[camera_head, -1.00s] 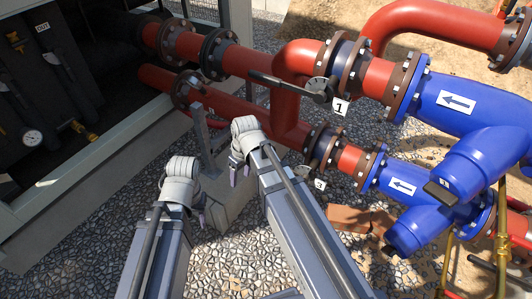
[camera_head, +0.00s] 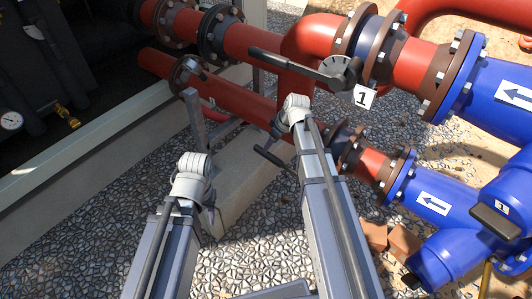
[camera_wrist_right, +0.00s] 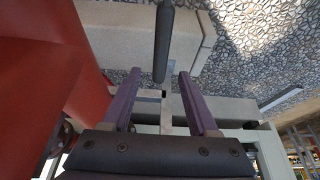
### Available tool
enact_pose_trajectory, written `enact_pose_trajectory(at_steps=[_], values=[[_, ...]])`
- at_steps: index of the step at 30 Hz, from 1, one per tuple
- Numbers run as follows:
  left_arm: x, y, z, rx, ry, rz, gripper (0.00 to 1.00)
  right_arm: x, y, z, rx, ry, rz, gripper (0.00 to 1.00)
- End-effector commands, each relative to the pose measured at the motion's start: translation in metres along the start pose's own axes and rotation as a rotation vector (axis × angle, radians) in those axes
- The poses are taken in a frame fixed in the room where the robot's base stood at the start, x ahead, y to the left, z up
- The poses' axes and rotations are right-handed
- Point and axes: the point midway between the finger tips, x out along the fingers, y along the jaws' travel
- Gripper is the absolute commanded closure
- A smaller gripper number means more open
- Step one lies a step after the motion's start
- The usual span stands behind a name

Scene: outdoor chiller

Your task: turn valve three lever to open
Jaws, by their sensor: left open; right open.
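A dark lever (camera_head: 273,159) sticks out to the left of my right arm, beside the lower red pipe. Its valve body and tag are mostly hidden behind that arm, so I cannot read its number. My right gripper (camera_head: 282,126) is just above this lever. In the right wrist view, a dark round handle (camera_wrist_right: 164,45) reaches down from the top, its end between the open purple fingers of my right gripper (camera_wrist_right: 158,76); I see no finger touching it. My left gripper (camera_head: 212,216) hangs empty over the gravel, left of the right arm.
Above, a longer lever (camera_head: 285,62) with a dial and a "1" tag (camera_head: 364,96) sits on the upper red pipe (camera_head: 262,40). Blue fittings (camera_head: 447,200) stand right. Gravel is open at lower left.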

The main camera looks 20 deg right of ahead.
Motion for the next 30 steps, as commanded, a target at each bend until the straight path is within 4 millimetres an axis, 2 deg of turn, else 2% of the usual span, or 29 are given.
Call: enact_pose_trajectory(at_steps=[15, 19, 27, 30], values=[[0.061, 0.004, -0.004, 0.004, 0.001, -0.008, 0.50, 0.066, 0.000, 0.002, 0.000, -0.001, 0.000, 0.40], [0.067, 0.005, -0.004, 0.006, 0.002, -0.007, 0.50, 0.072, 0.000, 0.001, 0.000, -0.001, 0.000, 0.40], [0.066, 0.005, -0.004, 0.006, 0.002, -0.007, 0.50, 0.072, 0.000, 0.000, 0.000, -0.001, 0.000, 0.40], [0.066, 0.005, -0.004, 0.006, 0.002, -0.007, 0.50, 0.072, 0.000, 0.000, 0.000, -0.001, 0.000, 0.50]])
